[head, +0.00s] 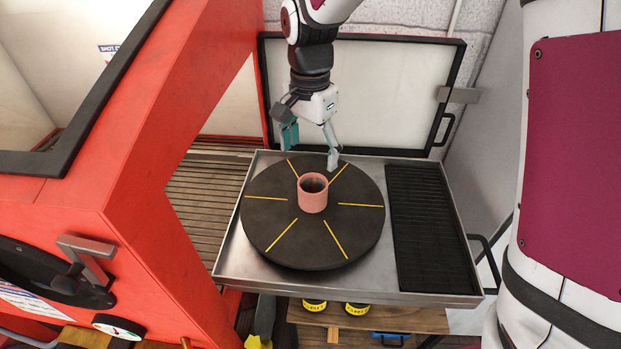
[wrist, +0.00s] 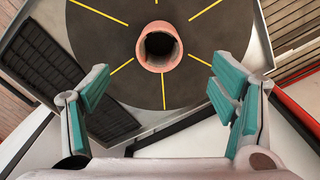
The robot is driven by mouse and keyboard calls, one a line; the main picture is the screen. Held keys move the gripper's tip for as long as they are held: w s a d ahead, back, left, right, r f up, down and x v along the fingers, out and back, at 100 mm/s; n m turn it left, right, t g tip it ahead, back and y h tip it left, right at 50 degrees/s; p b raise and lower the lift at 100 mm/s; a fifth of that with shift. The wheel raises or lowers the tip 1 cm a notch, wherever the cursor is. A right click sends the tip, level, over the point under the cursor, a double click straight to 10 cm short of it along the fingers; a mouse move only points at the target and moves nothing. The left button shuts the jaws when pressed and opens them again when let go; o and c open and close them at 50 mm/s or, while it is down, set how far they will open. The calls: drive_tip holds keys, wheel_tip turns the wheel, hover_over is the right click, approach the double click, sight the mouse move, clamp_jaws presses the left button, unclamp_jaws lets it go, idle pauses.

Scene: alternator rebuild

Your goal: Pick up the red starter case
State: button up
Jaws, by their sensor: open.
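The red starter case (head: 312,194) is a short, hollow, pinkish-red cylinder. It stands upright on the black round turntable (head: 270,236) with yellow radial lines. My gripper (head: 311,148) is open and empty, above and behind the case in the head view. In the wrist view the case (wrist: 147,50) shows its open top, ahead of and between the two teal-padded fingers of my gripper (wrist: 158,92), and apart from both.
The turntable sits on a metal tray (head: 228,262) with a black ribbed mat (head: 425,230) on its right. A red cabinet (head: 150,200) stands at the left. A black-framed panel (head: 390,95) stands behind the tray. A wooden surface (head: 375,318) with yellow-black items lies below.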

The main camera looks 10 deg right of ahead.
approach(312, 186)
drive_tip(key=s+f, duration=0.2)
drive_tip(key=s, duration=0.1)
drive_tip(key=shift+w+f+p, duration=0.15)
drive_tip(key=shift+f+p, duration=0.5)
drive_tip(key=shift+f, duration=2.05)
drive_tip(key=shift+c, duration=0.6)
drive_tip(key=shift+a, duration=0.1)
clamp_jaws()
